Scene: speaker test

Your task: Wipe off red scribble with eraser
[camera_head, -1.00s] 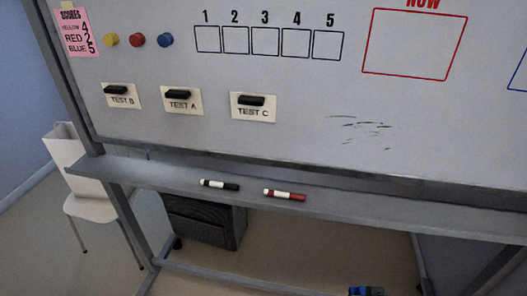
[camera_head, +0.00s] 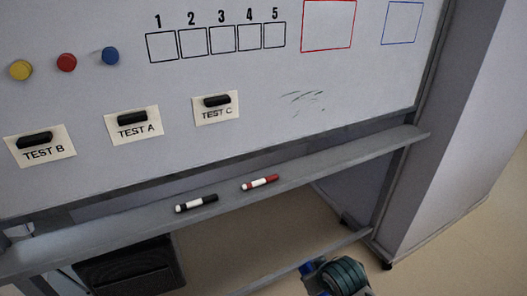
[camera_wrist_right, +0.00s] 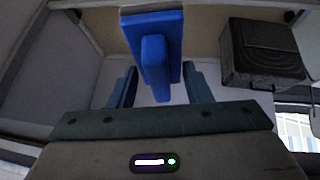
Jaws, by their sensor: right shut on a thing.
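A faint dark green scribble (camera_head: 303,100) is on the whiteboard (camera_head: 270,72), right of the TEST C card. I see no red scribble. A blue eraser (camera_wrist_right: 154,45) with a flat pad and a narrow handle shows in the right wrist view. My right gripper (camera_wrist_right: 157,88) is shut on its handle. In the head view, part of my right arm shows at the bottom, below the tray and well away from the scribble, with a bit of blue at its left. My left gripper is not in view.
A black marker (camera_head: 196,203) and a red marker (camera_head: 260,183) lie on the tray (camera_head: 350,158) under the board. Three cards with black holders (camera_head: 134,126) and three coloured magnets are on the board's left. A dark cabinet (camera_head: 130,268) stands below.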

